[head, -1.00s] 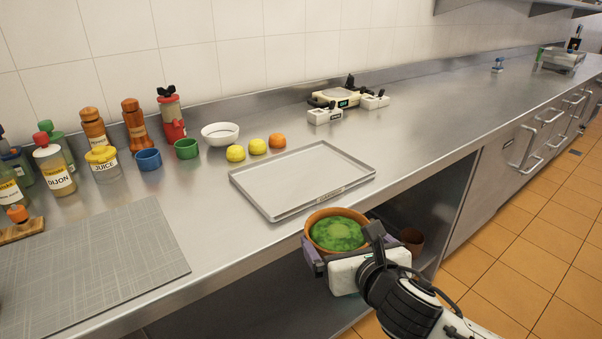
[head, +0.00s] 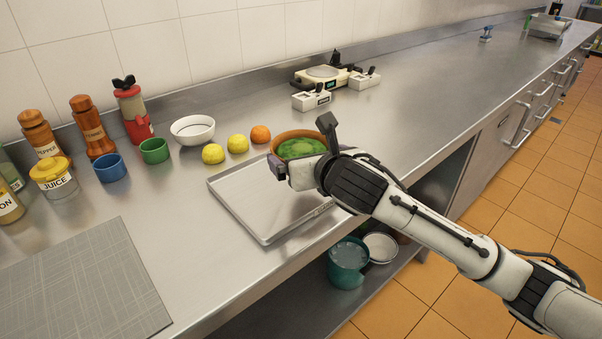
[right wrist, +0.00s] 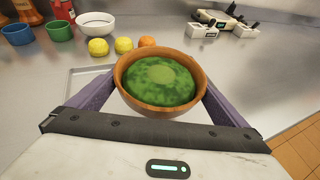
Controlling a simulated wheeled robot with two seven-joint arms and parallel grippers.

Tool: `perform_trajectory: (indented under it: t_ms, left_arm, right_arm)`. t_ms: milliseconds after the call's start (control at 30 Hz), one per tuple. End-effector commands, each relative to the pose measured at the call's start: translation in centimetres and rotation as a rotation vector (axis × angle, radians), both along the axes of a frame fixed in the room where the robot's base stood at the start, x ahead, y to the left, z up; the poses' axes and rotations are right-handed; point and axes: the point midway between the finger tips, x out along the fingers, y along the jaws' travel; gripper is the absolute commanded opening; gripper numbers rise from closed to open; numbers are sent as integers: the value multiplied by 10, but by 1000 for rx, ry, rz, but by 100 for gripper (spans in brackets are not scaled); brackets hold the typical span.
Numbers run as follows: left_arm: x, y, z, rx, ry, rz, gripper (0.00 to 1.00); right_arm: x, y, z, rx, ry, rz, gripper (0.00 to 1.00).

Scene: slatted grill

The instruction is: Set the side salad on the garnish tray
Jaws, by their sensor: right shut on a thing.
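The side salad (head: 299,147) is a wooden bowl filled with green leaves. My right gripper (head: 290,165) is shut on the bowl and holds it over the far right part of the garnish tray. In the right wrist view the salad (right wrist: 160,80) sits upright between the purple fingers of my right gripper (right wrist: 160,100). The garnish tray (head: 245,205) is a flat grey metal tray on the steel counter, empty where it shows. My right arm covers its right side. The gap between bowl and tray cannot be told. My left gripper is not in view.
Two lemons (head: 213,154) and an orange (head: 260,134) lie behind the tray, near a white bowl (head: 193,130). Bottles and small cups stand to the left. A scale (head: 325,76) stands behind. A grey mat (head: 85,285) lies front left. A teal pot (head: 347,262) stands on the lower shelf.

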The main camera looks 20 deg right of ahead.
Motion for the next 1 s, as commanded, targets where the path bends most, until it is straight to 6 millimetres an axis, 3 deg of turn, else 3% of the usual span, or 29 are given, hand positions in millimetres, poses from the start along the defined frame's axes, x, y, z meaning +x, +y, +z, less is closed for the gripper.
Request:
perform_trajectory:
  t_ms: [400,767,800,1000]
  left_arm:
    - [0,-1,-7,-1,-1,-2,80]
    - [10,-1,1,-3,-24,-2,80]
    - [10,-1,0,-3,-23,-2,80]
    - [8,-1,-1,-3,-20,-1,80]
  right_arm:
    - [0,0,-46,1,-3,1,67]
    - [1,0,-49,0,-5,1,67]
    - [0,0,-51,0,-2,1,100]
    - [0,0,-50,0,-3,1,100]
